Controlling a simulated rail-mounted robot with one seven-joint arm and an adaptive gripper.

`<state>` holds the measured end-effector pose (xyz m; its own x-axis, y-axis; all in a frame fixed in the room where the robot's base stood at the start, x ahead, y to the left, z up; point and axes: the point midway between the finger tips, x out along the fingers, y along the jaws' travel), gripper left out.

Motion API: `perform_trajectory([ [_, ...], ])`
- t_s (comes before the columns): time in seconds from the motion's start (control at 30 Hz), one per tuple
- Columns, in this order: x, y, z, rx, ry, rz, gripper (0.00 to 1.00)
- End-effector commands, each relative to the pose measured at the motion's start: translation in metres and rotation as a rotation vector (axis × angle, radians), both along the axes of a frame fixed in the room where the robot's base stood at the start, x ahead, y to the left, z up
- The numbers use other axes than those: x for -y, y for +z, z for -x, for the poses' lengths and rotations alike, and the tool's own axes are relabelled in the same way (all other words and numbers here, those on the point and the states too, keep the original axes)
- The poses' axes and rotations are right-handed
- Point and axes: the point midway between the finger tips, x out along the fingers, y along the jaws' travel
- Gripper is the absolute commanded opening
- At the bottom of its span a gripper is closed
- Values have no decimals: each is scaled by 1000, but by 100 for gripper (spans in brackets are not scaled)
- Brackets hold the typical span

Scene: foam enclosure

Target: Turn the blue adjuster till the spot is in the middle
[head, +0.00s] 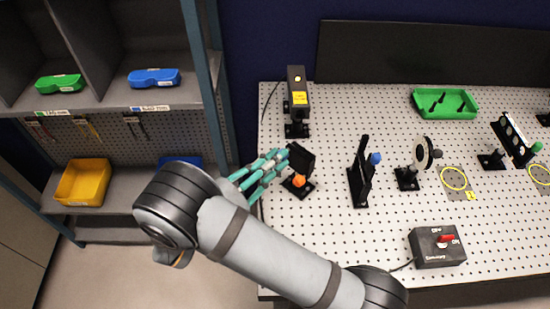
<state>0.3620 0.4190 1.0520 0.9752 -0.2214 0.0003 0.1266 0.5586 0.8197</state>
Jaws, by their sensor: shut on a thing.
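The blue adjuster (376,158) is a small round knob on the right side of a tall black mount (358,178) on the pegboard bench. My gripper (283,157), with teal fingers, is left of that mount and apart from the blue adjuster. Its fingers are shut at the left edge of a black block (301,160), which has an orange knob (299,181) low on its front. The exact part between the fingertips is hidden. I cannot make out a light spot.
A black laser-like box (296,90) with yellow labels stands behind the block. A green tray (445,103), a switch box (437,246) with a red lever and a mount with a green knob (537,147) are right. Shelving (120,105) stands left.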

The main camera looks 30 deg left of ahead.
Motion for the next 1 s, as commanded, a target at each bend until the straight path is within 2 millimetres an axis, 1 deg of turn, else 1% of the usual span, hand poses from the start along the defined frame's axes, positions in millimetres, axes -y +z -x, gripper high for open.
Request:
perform_trajectory([
  [0.23, -2, -1, 1, -2, 6, 0, 0],
  [0.27, -2, -1, 1, -2, 6, 0, 22],
  [0.57, -1, 0, 0, -1, 2, -1, 39],
  [0.87, -1, 0, 2, 0, 1, -1, 39],
  [0.97, -3, 0, 11, 1, 4, -3, 39],
  [1.0, -5, 0, 17, 0, 4, -3, 39],
])
